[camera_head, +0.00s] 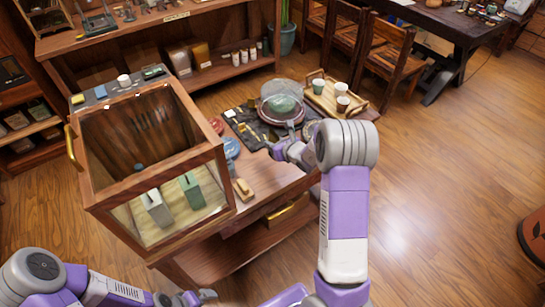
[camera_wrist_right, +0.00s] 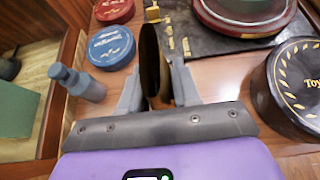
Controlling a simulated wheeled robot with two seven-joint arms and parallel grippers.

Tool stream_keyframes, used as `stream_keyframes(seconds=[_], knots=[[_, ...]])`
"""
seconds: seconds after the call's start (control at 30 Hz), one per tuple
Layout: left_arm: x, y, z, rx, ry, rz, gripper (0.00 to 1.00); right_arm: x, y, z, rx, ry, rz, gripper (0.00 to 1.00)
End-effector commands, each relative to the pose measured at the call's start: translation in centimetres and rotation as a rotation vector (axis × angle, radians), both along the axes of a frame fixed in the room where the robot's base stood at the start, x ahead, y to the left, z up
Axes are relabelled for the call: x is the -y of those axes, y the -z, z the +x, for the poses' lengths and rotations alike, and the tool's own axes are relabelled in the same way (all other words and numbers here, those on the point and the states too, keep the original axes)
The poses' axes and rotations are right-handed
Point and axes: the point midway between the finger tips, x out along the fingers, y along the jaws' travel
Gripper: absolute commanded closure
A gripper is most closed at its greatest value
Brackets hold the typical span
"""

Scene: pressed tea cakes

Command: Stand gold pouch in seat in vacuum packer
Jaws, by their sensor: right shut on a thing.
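My right gripper (camera_head: 293,150) is over the table's right part. In the right wrist view the gripper (camera_wrist_right: 157,98) is shut on a narrow, dark brown-gold upright thing, apparently the gold pouch (camera_wrist_right: 151,60), seen nearly edge-on. In the head view the arm and gripper hide it. A wooden box with glass panes (camera_head: 222,157), perhaps the vacuum packer, stands to the left of the gripper. A white pouch-like block (camera_head: 155,208) and a green one (camera_head: 191,191) stand inside it. My left gripper (camera_head: 187,298) is low at the bottom edge; its fingers are unclear.
A glass dome (camera_head: 281,97) on a red base and a tray with cups (camera_head: 326,97) are behind the right gripper. Red and blue tins (camera_wrist_right: 111,47) and a grey-blue bottle (camera_wrist_right: 77,82) stand close left of it. A black round tin (camera_wrist_right: 296,85) is at right.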

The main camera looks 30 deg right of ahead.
Motion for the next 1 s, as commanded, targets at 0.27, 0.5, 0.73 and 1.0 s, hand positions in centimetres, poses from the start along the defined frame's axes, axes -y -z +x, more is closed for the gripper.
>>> stream_keyframes(seconds=[0.27, 0.5, 0.73, 1.0], knots=[[0.0, 0.7, 0.0, 0.0, 0.0, 0.0, 0.0, 0.0, 2.8, 0.0, 0.0, -0.001, 0.0, 0.97], [0.0, 1.5, 0.0, 0.0, 0.0, 0.0, 0.0, 0.0, 5.8, 0.0, 0.0, -0.001, 0.0, 0.97], [0.0, 1.4, 0.0, 0.0, 0.0, 0.0, 0.0, 0.0, 5.7, 0.0, 0.002, -0.002, -0.001, 0.97], [0.0, 1.7, 0.0, 0.0, 0.0, 0.0, 0.0, 0.0, 5.9, 0.0, 0.002, -0.003, -0.001, 0.48]])
